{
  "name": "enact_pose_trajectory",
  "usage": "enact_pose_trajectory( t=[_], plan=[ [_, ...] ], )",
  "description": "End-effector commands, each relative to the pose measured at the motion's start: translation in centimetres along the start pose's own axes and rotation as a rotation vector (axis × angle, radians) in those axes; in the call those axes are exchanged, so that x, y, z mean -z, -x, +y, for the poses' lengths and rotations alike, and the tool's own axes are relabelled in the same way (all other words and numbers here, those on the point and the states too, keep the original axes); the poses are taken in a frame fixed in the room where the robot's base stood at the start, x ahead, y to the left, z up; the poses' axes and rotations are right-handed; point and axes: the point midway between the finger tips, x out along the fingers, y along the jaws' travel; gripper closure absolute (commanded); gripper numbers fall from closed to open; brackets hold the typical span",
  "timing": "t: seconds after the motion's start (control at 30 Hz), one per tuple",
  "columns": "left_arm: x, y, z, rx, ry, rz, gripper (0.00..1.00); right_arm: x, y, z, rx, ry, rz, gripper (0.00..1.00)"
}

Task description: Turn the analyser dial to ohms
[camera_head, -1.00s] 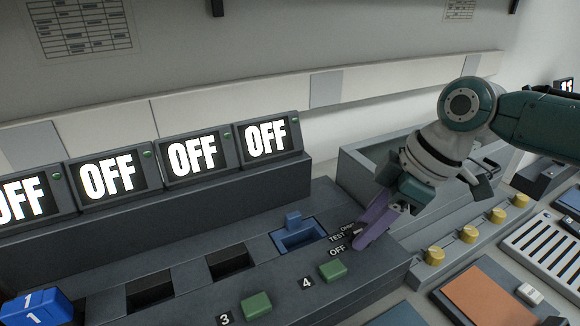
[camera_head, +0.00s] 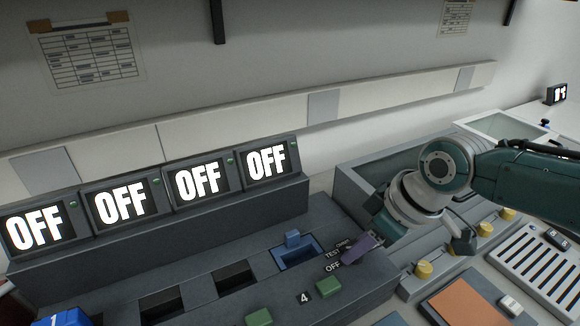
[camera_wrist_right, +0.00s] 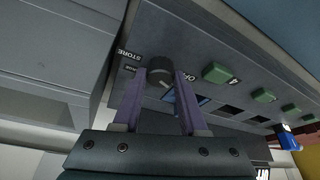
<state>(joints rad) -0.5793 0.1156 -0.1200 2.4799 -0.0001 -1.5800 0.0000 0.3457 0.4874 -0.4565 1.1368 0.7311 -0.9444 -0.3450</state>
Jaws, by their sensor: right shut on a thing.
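The analyser dial (camera_wrist_right: 160,72) is a dark round knob on the grey panel, seen between my right gripper's purple fingers in the right wrist view. My right gripper (camera_wrist_right: 160,85) is shut on the dial, one finger on each side. In the head view my right gripper (camera_head: 356,250) is at the panel's right end and hides most of the dial. The OFF label (camera_head: 333,267) and TEST label (camera_head: 332,254) show left of the fingers. A STORE label (camera_wrist_right: 126,53) shows in the wrist view, with a smaller label below it. The dial's pointer is not clear. My left gripper is not in view.
Several displays (camera_head: 199,181) read OFF along the back. A blue slotted piece (camera_head: 295,251) sits in a panel slot left of the dial. A green button (camera_head: 329,287) is close in front. Yellow knobs (camera_head: 424,270) stand to the right. A grey open bin is behind my gripper.

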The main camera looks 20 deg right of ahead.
Motion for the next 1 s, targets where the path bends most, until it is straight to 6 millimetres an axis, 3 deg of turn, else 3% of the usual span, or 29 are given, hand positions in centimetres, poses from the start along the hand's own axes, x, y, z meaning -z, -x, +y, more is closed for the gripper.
enact_pose_trajectory(
  t=[0.1,0.43,1.0],
  plan=[
    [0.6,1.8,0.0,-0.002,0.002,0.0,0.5,0.2,0.5,-0.3,-0.038,-0.105,-0.001,1.0],
    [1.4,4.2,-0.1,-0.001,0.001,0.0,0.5,0.3,0.3,-0.5,-0.158,-0.393,0.0,1.0],
    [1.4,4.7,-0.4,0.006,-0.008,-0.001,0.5,0.4,-0.2,-0.7,-0.353,-0.864,0.001,1.0]
  ],
)
